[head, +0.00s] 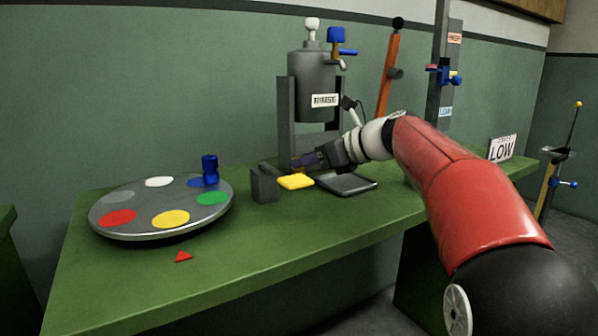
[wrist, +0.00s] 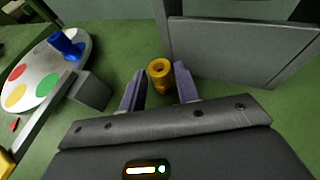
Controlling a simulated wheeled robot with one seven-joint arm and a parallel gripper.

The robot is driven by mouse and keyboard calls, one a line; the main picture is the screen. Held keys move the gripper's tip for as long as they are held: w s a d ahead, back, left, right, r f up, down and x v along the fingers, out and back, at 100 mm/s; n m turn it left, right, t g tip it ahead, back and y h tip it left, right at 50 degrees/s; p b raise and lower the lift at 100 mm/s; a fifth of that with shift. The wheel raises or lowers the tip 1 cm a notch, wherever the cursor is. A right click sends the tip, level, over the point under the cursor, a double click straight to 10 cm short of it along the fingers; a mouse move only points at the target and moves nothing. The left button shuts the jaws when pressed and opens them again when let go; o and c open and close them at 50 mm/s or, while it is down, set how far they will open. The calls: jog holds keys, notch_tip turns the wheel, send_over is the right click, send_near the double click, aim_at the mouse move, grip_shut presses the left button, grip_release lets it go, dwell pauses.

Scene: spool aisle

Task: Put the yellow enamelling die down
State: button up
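The yellow enamelling die (wrist: 160,72) is a short, hollow, ring-topped piece between the two purple fingers of my gripper (wrist: 159,88). The fingers are close on both sides of it; the right finger overlaps its edge. In the head view, my gripper (head: 308,161) is low over the green bench, in front of the grey machine. The die is mostly hidden there, and whether its foot touches the bench cannot be told.
A round turntable (head: 140,200) with coloured discs bears a blue die (head: 210,168). A grey block (head: 264,185), a yellow pad (head: 296,181) and a grey tray (head: 347,184) are close to my gripper. A red triangle (head: 183,257) lies on the bench (head: 255,235).

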jog(key=shift+x, duration=0.75)
jog(key=shift+c, duration=0.3)
grip_shut()
jog(key=shift+d+r, duration=0.1)
jog(key=shift+r, duration=0.05)
